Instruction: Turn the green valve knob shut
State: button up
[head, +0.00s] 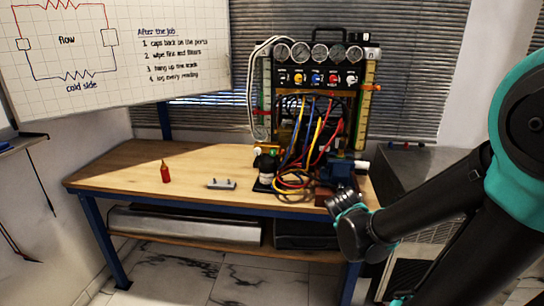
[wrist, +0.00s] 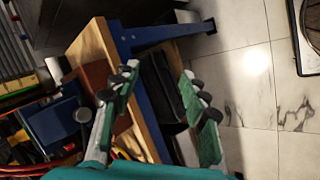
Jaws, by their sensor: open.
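The gauge rig (head: 318,95) stands at the back of the bench, with a row of coloured knobs under its dials. In the head view my wrist is low at the bench's right front corner, well below and right of the knob. The fingers are hard to make out there. The knob is not in the wrist view.
Looped hoses (head: 296,180) and a blue device (head: 341,168) crowd the bench's (head: 135,165) right side. The bench's left part is mostly clear.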

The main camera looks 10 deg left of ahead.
jog(key=w+a+r+n+t+h, duration=0.1)
jog(key=w+a+r+n+t, duration=0.15)
jog(key=w+a+n, duration=0.3)
jog(key=n+t+y, duration=0.3)
jog(key=n+t, duration=0.6)
jog(key=n, duration=0.9)
send_near(272, 154)
jog(key=shift+m, duration=0.25)
jog(key=w, duration=0.6)
jog(key=w+d, duration=0.1)
jog(key=w, duration=0.2)
jog(key=shift+w, duration=0.2)
jog(key=shift+c, duration=0.3)
grip_shut()
